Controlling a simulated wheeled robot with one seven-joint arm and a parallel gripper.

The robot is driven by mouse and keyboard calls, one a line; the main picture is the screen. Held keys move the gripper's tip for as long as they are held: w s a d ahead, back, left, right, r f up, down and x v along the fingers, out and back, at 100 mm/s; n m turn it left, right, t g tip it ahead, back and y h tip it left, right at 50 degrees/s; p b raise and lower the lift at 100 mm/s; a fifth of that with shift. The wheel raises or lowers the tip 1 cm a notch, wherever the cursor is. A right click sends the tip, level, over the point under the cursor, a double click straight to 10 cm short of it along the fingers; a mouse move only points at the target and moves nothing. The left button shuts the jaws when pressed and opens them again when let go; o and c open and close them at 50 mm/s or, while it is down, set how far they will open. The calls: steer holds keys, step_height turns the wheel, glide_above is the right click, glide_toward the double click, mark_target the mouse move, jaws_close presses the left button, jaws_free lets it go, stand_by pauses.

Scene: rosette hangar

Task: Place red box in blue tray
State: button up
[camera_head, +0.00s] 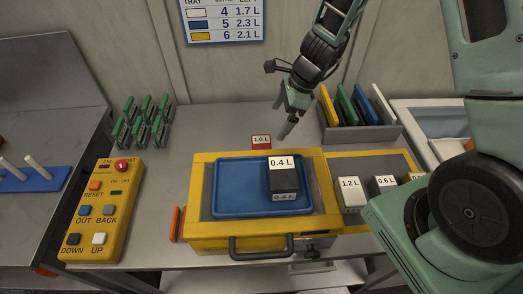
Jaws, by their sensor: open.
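The red box (261,141) is small, with a white label reading "1.0 L". It stands on the grey table just behind the yellow machine, partly hidden by the machine's back edge. The blue tray (230,200) lies on top of the yellow machine. A dark box (285,178) labelled "0.4 L" stands in the right part of the tray. My gripper (287,131) is open and empty, pointing down to the right of the red box and behind the tray. Its fingers overlap in this view, and I cannot tell its exact height.
A yellow control panel (107,210) is at left. Green boards (143,120) stand behind it. A grey rack (362,133) holds coloured plates. A chart (222,18) hangs on the wall.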

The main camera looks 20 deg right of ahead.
mark_target(262, 145)
steer(key=b+x, duration=0.1)
steer(key=x, duration=0.7)
steer(key=shift+a+f, duration=0.1)
steer(key=shift+f, duration=0.1)
steer(key=shift+w+b+x, duration=0.15)
steer(key=shift+x, duration=1.15)
steer(key=shift+w+b+x, duration=0.1)
steer(key=shift+b+x, duration=0.05)
steer(key=shift+x, duration=1.2)
steer(key=shift+c, duration=0.3)
steer(key=c, duration=1)
steer(key=shift+r, duration=0.1)
